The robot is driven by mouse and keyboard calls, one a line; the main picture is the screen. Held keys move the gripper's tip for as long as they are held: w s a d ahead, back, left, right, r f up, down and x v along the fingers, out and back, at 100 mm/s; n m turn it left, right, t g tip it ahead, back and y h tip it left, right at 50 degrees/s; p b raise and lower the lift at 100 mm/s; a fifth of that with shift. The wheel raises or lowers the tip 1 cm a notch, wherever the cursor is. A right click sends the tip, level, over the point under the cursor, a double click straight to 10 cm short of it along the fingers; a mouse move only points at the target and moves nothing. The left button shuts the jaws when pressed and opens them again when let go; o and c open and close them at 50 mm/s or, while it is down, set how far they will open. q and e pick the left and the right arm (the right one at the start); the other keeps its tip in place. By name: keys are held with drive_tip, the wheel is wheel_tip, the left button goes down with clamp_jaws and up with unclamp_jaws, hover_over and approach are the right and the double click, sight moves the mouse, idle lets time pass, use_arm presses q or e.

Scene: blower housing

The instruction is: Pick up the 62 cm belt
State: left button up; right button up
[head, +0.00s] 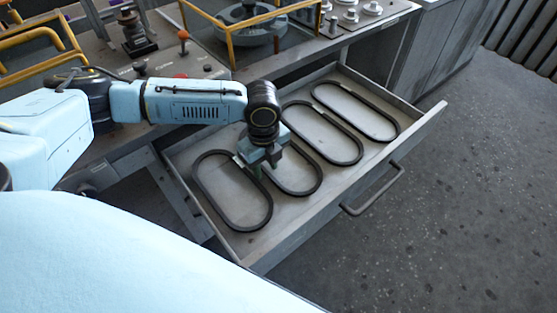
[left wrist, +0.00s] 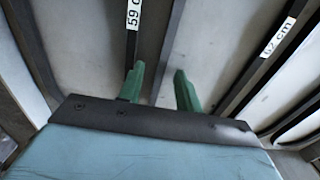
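Several black oval belts lie flat side by side in an open drawer. In the left wrist view, the belt labelled "62 cm" (left wrist: 247,75) runs along the right, and a belt labelled "59 cm" (left wrist: 131,45) runs left of centre. My left gripper (head: 265,165) is low over the drawer, between the leftmost belt (head: 201,190) and the second belt (head: 318,180). The head view labels are too small to read. My right gripper is out of view.
The grey drawer (head: 345,190) has raised walls and a front handle (head: 373,190). Two more belts (head: 358,150) (head: 398,130) lie farther right. A workbench with yellow rails (head: 232,50) and an orange-topped lever (head: 183,36) stands behind. The floor at right is clear.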

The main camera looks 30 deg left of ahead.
use_arm(q)
drive_tip(key=shift+c, duration=0.3)
clamp_jaws()
